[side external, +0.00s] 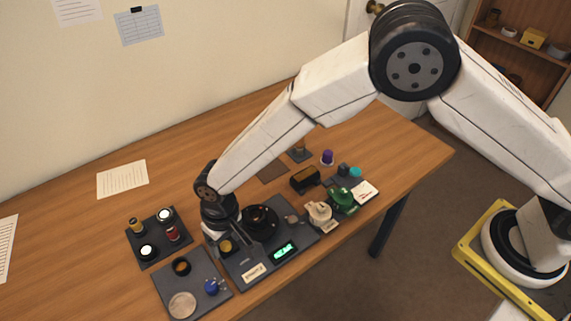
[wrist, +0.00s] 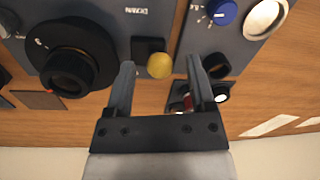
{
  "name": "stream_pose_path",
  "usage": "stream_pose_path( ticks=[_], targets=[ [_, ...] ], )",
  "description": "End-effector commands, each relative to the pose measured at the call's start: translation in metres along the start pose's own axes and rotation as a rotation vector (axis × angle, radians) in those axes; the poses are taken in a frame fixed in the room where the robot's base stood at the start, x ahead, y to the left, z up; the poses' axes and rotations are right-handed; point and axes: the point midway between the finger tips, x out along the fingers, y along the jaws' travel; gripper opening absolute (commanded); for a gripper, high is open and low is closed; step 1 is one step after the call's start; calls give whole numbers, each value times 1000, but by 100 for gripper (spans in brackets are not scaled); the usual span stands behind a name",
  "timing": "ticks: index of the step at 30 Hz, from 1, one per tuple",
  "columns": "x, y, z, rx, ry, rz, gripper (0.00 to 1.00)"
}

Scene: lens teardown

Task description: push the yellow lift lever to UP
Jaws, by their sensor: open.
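The yellow lift lever has a round yellow knob (wrist: 160,65) that shows in the wrist view just beyond and between my fingertips. A label reading DOWN is printed on the dark panel beside it. In the side view the yellow knob (side external: 226,246) sits at the left part of the dark station base (side external: 238,277), just below my gripper's wrist. My gripper (wrist: 160,62) is open, with one finger on each side of the knob in the picture. I cannot tell whether a finger touches it. No UP label is readable.
A black round lens mount (side external: 262,222) stands right of the lever. A green-lit display (side external: 284,251) is on the same base. A panel with a blue knob (side external: 212,287) lies at the left front, and a tray with small cylinders (side external: 147,252) is behind it. The back left table is mostly clear.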

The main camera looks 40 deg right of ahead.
Motion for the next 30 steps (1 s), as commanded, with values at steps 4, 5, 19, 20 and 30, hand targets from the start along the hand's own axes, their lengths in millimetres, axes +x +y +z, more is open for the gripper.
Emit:
stream_pose_path(
  ticks=[4, 5, 19, 20, 30],
  targets=[
    [3, 0, 0, 0, 2, -1, 70],
    [3, 0, 0, 0, 2, -1, 70],
    [3, 0, 0, 0, 1, -1, 0],
    [3, 0, 0, 0, 1, -1, 0],
    [3, 0, 0, 0, 1, -1, 0]
  ],
)
